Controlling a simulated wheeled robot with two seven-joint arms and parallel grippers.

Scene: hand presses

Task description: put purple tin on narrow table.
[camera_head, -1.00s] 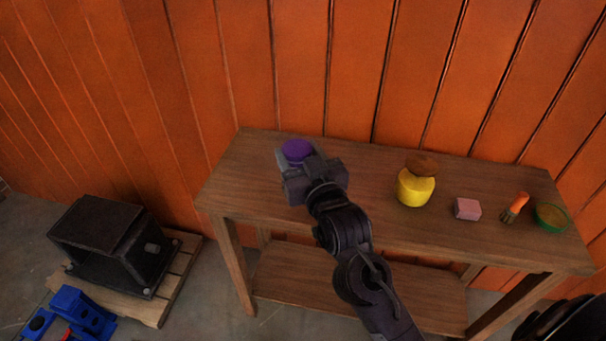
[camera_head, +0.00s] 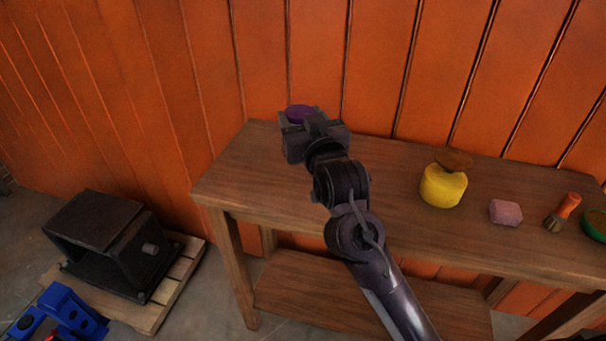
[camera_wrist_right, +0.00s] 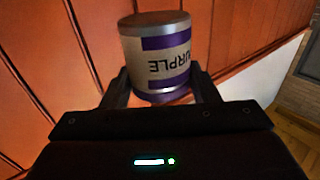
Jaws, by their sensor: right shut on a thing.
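The purple tin (camera_head: 299,113) is held between the fingers of my right gripper (camera_head: 301,128), above the far left part of the narrow table (camera_head: 250,185). In the right wrist view the tin (camera_wrist_right: 158,55) shows its purple bands and the printed word PURPLE, with the right gripper's fingers (camera_wrist_right: 160,90) shut on either side of it. The head view shows mostly the tin's purple top; the gripper hides its lower part. The gap between tin and tabletop cannot be judged exactly. My left gripper is not in view.
On the table's right side stand a yellow tin (camera_head: 442,188) with a brown piece (camera_head: 454,159) on it, a pink block (camera_head: 505,212), an orange-handled brush (camera_head: 563,211) and a green bowl (camera_head: 596,225). An orange wall (camera_head: 330,60) rises behind. The left and middle tabletop look clear.

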